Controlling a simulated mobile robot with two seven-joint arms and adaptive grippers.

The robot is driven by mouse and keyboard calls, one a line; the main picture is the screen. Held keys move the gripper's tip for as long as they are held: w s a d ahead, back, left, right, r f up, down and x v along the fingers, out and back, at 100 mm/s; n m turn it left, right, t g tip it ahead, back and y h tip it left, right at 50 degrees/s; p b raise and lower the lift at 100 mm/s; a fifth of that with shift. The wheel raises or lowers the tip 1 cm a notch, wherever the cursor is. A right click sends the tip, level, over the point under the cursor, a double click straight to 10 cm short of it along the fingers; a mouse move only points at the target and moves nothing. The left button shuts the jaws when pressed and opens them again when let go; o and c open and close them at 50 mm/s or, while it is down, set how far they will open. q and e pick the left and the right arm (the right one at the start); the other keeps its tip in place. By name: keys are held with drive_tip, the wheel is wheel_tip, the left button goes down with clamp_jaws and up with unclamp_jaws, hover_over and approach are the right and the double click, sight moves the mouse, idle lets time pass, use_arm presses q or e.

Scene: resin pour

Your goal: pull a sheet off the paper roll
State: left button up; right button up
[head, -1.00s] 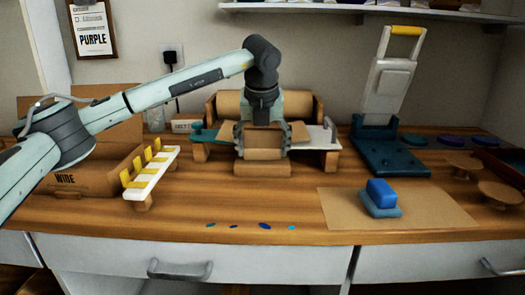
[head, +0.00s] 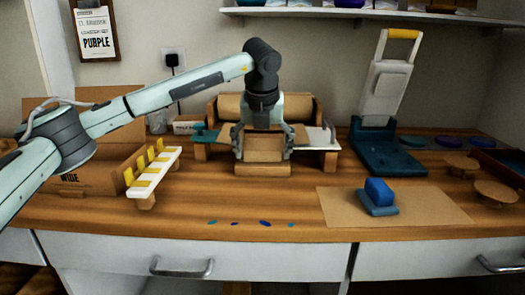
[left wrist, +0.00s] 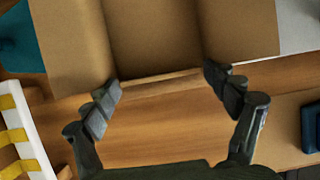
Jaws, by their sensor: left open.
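The brown paper roll (head: 229,106) lies in its holder at the back of the wooden counter. Brown paper (head: 263,153) shows in front of it, below my left gripper. My left gripper (head: 263,142) points down in front of the roll, its fingers spread to either side of the paper in this view. In the left wrist view the left gripper (left wrist: 163,82) is open, with nothing held between its fingertips. Brown paper (left wrist: 70,45) fills the top there, its lower edge close to the fingertips; I cannot tell whether they touch. The gripper hides the roll's middle. My right gripper is not in view.
A white rack with yellow clips (head: 153,172) stands at left, by an open cardboard box (head: 85,175). A teal press (head: 388,155) stands at right. A blue block (head: 379,191) sits on a brown sheet (head: 435,208). The front middle counter holds only small coloured spots.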

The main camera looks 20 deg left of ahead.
use_arm(q)
drive_tip(key=v, duration=1.2)
